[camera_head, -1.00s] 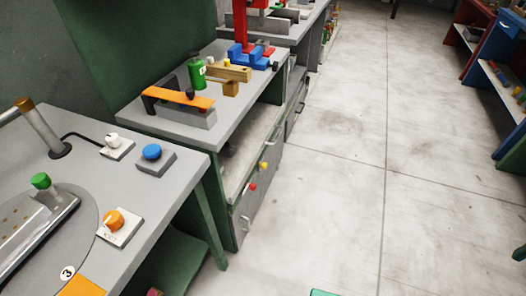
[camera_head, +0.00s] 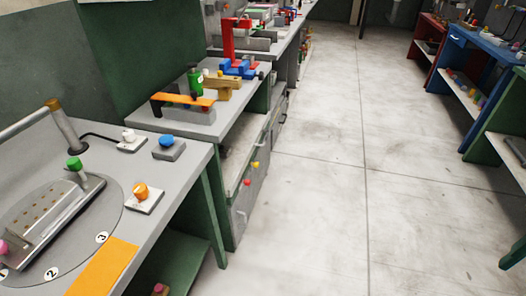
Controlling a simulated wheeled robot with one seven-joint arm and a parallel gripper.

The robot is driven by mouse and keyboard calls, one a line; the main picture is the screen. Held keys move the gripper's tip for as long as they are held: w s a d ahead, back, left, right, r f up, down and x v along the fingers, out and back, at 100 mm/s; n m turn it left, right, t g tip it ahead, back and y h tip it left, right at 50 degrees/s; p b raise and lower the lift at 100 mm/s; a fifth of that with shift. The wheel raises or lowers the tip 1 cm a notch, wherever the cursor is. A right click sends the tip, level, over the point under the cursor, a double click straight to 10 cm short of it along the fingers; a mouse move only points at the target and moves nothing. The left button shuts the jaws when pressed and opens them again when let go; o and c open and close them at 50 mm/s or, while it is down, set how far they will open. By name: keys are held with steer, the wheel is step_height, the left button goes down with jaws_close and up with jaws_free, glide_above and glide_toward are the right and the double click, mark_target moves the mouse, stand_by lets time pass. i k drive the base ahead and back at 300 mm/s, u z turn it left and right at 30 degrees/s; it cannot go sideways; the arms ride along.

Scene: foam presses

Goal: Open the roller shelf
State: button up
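I cannot tell for certain which unit is the roller shelf. Under the second grey bench (camera_head: 205,125) is an open-fronted compartment with a pale shelf (camera_head: 241,147). Below its edge is a grey front panel (camera_head: 253,190) with a metal handle (camera_head: 242,216). A yellow knob (camera_head: 256,165) and a red knob (camera_head: 247,182) stick out near the panel's top. My gripper is not in view.
A near grey bench (camera_head: 168,190) at left carries a round plate with a press, knobs and a blue button (camera_head: 167,142). Shelving with a blue frame (camera_head: 470,53) and a green-sided shelf (camera_head: 512,165) stand at right. The pale floor (camera_head: 330,200) between is clear.

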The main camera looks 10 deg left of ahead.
mark_target(244, 136)
steer(key=k, duration=0.65)
steer(key=u, duration=0.55)
steer(key=i, duration=2.35)
steer(key=z, duration=0.35)
